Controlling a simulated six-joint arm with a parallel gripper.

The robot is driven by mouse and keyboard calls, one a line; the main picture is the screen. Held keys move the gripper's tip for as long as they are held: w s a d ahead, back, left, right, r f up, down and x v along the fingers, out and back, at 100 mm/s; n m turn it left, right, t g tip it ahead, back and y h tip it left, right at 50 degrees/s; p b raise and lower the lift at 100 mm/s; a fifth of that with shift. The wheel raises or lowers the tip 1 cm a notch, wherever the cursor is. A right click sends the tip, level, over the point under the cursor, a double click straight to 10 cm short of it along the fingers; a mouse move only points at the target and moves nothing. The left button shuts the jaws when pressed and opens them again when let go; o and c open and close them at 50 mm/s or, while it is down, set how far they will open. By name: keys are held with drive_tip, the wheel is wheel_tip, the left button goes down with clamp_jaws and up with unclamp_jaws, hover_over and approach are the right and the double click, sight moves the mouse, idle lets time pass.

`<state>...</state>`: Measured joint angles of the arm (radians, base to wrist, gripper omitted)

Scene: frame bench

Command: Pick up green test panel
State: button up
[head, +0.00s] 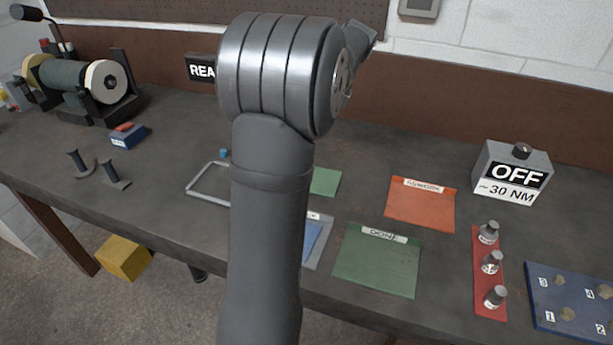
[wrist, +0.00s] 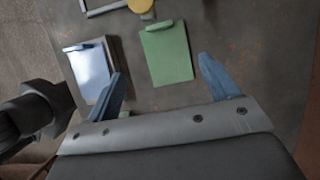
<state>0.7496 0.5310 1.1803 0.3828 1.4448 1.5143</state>
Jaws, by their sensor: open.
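The green test panel (wrist: 166,55) lies flat on the bench in the wrist view, with a raised green tab along its far edge. In the head view part of the green panel (head: 326,181) shows just right of my arm, which hides the rest. My gripper (wrist: 160,68) is open and empty. Its two blue fingers appear either side of the panel's near part, the left one by a blue panel. The picture does not settle its height above the bench. My arm hides the gripper in the head view.
A blue panel (wrist: 90,70) lies on a grey base left of the green one. A grey frame (head: 207,196) lies further left. A green mat (head: 376,265) marked "DONE" and an orange-red mat (head: 420,207) lie right, before a red strip (head: 481,305) with several metal pieces.

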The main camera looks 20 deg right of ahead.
drive_tip(key=x, duration=1.2)
drive_tip(key=shift+a+x, duration=0.2)
drive_tip(key=shift+x, duration=2.4)
drive_tip(key=shift+w+r, duration=0.15)
drive_tip(key=c, duration=1.4)
